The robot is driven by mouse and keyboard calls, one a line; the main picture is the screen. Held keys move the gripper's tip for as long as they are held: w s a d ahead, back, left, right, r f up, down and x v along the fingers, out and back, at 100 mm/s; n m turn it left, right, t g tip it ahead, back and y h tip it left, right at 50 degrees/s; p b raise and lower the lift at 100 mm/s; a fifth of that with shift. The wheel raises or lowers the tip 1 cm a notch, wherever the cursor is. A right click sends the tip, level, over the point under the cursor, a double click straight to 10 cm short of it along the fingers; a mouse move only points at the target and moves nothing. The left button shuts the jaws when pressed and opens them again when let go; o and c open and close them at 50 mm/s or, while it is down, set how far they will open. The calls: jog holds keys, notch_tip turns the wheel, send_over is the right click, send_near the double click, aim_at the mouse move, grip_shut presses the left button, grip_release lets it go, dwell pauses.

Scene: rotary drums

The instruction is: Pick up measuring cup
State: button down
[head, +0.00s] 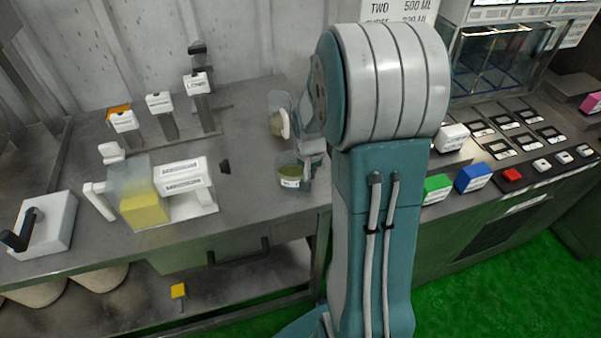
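A small clear cup (289,177) with greenish contents and a white label stands on the grey counter, just left of my arm. A second clear container (278,108), tilted and with something pale in it, is behind it. A larger clear jug-like container (143,197) with yellow contents is at the left, by a white device. I cannot tell for certain which of these is the measuring cup. My gripper is mostly hidden behind my large teal and grey arm; only pale parts (312,143) show near the two small containers. Its fingers and any contact are unclear.
White-topped levers (160,103) stand at the back left. A white box with a black handle (47,222) is at the far left. A panel with green, blue and red blocks (473,177) and a glass-sided case (490,60) are at right. The counter's front middle is clear.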

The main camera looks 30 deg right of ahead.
jog(key=shift+r, duration=0.15)
jog(key=shift+r, duration=0.8)
jog(key=s+a+r, duration=0.8)
jog(key=s+r, duration=0.3)
jog(key=shift+s, duration=0.25)
